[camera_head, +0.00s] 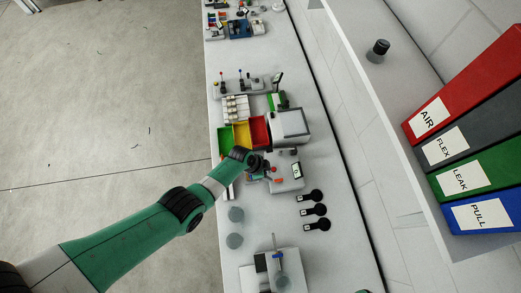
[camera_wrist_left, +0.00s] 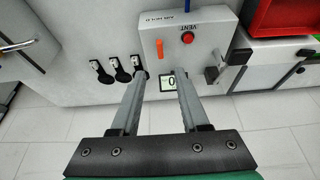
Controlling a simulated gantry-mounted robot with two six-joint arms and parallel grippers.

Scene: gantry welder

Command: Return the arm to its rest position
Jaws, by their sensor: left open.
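My left arm is green with black joints and reaches in from the left in the head view. Its gripper (camera_head: 262,168) is at the left part of a light grey test unit (camera_head: 288,183). In the left wrist view the two fingers (camera_wrist_left: 161,75) are apart with nothing held between them. Ahead of them is the test unit (camera_wrist_left: 212,28) with a red VENT button (camera_wrist_left: 187,37), an orange lever (camera_wrist_left: 160,50) and a small display (camera_wrist_left: 168,83). I cannot tell whether the fingers touch the unit. My right gripper is not in view.
Green, yellow and red bins (camera_head: 259,131) stand just beyond the gripper, beside a grey box (camera_head: 290,127). Several black round-ended tools (camera_head: 314,210) lie nearer on the bench. Labelled binders (camera_head: 470,150) stand on the right shelf. Open floor (camera_head: 100,110) lies left of the bench.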

